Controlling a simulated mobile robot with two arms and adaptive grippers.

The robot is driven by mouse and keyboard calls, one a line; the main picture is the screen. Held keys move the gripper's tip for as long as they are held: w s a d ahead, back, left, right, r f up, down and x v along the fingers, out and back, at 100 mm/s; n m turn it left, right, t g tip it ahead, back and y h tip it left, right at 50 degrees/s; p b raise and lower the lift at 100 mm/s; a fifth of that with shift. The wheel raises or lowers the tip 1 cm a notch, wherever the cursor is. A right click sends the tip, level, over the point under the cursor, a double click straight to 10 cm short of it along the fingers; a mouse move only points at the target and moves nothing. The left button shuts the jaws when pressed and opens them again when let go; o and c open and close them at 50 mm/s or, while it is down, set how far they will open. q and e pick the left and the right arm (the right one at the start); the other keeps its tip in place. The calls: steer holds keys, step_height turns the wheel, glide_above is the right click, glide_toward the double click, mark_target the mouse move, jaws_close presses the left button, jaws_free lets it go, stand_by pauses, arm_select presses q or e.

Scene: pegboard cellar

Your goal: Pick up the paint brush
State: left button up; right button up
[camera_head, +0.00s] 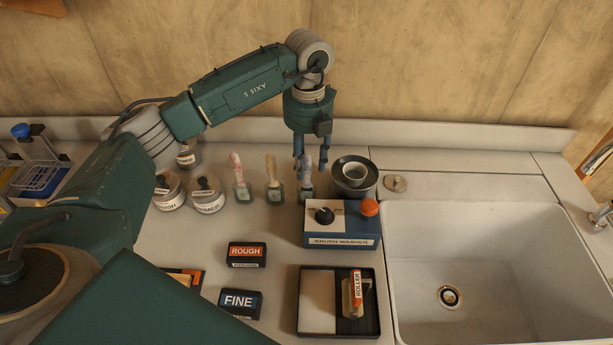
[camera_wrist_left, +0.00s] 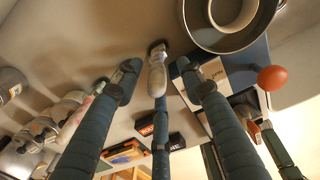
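Three brush-like tools with upright handles stand in a row at the back of the counter. One has a pinkish handle (camera_head: 237,168), one a beige handle (camera_head: 271,168), and one a pale grey-blue handle (camera_head: 307,165). Which one is the task's paint brush I cannot tell. My left gripper (camera_head: 308,160) points down over the grey-blue one. In the left wrist view its fingers (camera_wrist_left: 158,78) are spread, with the pale handle (camera_wrist_left: 157,72) showing between the outer two. Contact with the handle cannot be made out. My right gripper is not in view.
A round grey pot (camera_head: 353,178) stands close right of the left gripper. A blue control box (camera_head: 342,226) with an orange knob is in front. Labelled jars (camera_head: 207,196) stand left, a roller tray (camera_head: 318,312) in front, a sink (camera_head: 480,270) right.

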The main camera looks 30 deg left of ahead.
mark_target(307, 185)
arm_select(q)
steer(key=f+p, duration=0.1)
steer(key=f, duration=0.1)
steer(key=f+p, duration=0.2)
steer(key=f, duration=0.1)
steer(key=shift+a+f, duration=0.2)
steer(key=shift+f, duration=0.3)
jaws_close()
